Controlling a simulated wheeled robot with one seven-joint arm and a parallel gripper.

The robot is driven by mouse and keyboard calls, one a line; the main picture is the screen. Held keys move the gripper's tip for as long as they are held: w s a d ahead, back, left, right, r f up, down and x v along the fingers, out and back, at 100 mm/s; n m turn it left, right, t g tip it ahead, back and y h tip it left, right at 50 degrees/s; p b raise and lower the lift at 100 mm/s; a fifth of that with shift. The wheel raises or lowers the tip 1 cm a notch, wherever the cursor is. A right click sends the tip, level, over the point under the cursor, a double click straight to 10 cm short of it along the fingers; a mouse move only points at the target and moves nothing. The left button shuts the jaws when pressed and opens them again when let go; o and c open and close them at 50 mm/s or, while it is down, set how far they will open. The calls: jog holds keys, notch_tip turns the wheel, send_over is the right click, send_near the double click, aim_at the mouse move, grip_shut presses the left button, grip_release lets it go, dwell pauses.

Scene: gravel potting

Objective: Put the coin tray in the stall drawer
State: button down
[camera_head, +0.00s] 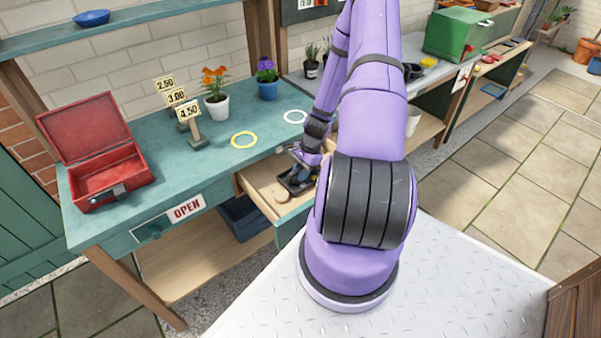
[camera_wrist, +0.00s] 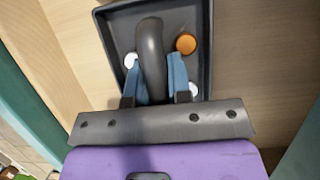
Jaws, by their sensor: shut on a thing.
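The coin tray (camera_wrist: 203,50) is a black, shallow tray with an arched handle (camera_wrist: 150,45) and a few white and orange coins in it. My gripper (camera_wrist: 156,80) is shut on the handle, with a blue finger on each side. In the head view the tray (camera_head: 297,183) is inside the open stall drawer (camera_head: 262,190), with my gripper (camera_head: 300,160) above it. The drawer is pale wood, pulled out from the green stall counter. I cannot tell whether the tray touches the drawer floor. My arm hides the drawer's right side.
An open red cash box (camera_head: 105,170), price signs (camera_head: 180,105), two potted flowers (camera_head: 215,95), a yellow ring (camera_head: 244,140) and a white ring (camera_head: 295,116) are on the counter. A dark crate (camera_head: 245,217) sits on the lower shelf.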

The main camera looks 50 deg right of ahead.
jog(key=shift+f, duration=0.15)
jog(key=c, duration=1.1)
grip_release()
jog(key=shift+o, duration=0.2)
